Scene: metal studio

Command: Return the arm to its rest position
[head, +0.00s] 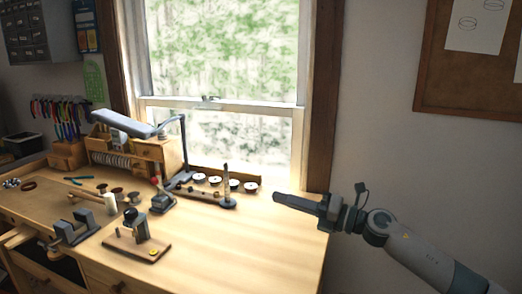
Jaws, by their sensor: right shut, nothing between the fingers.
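My right arm comes in from the lower right of the head view. Its gripper (280,198) is shut and empty, with its fingers pointing left. In the picture it lies over the right end of the wooden workbench (225,255). It looks raised above the bench top, though the exact height is hard to tell. No object is touching its fingers. My left gripper is not in view.
A dark upright tool (227,190) on a round base stands left of the gripper. Round containers (235,184) line the back edge. A lamp (125,124), a vise (76,227) and a small wooden-based tool (137,240) stand farther left. The bench's front right is clear.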

